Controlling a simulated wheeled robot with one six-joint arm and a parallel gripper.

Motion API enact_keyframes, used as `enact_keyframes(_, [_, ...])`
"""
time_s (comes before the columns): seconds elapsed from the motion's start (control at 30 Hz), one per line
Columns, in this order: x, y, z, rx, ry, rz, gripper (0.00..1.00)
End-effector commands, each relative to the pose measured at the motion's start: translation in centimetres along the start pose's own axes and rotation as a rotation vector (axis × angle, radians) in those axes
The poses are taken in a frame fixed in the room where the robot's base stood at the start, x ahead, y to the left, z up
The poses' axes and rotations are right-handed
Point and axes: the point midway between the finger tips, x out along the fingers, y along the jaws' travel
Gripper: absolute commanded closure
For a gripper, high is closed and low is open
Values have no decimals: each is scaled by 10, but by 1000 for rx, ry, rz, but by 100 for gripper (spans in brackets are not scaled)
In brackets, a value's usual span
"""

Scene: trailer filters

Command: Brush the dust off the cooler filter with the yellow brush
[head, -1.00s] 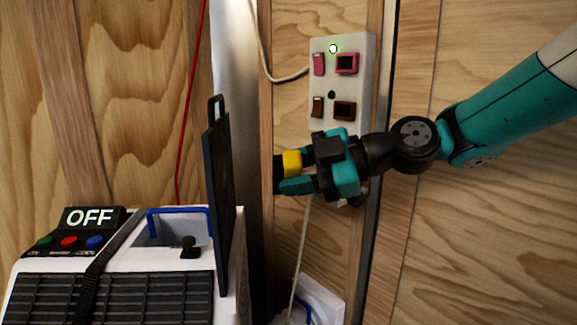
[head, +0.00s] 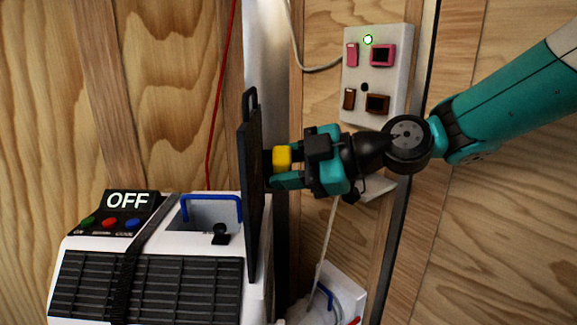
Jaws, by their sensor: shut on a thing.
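The cooler filter (head: 251,190) is a thin dark panel with a loop handle on top. It stands upright, seen nearly edge-on, at the right side of the white cooler (head: 176,212). My gripper (head: 280,166) is shut on the yellow brush (head: 282,158), just right of the filter. The brush's dark end points left at the filter's right face. It looks to be touching or very close; I cannot tell which. Any dust on that face is hidden by the viewing angle.
The cooler has an OFF display (head: 128,201), coloured buttons, a blue handle (head: 211,199) over a recess, and dark grilles. A white switch panel (head: 375,75) with a green light is on the wooden wall behind my gripper. A white box (head: 333,290) is low at right.

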Motion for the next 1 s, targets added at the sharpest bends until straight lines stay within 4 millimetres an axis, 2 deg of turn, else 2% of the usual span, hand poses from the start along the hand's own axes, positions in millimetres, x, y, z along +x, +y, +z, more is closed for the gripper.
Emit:
enact_keyframes(0.37, [0,0,0,-1,0,0,100])
enact_keyframes(1.0, [12,0,-5,-1,0,-1,100])
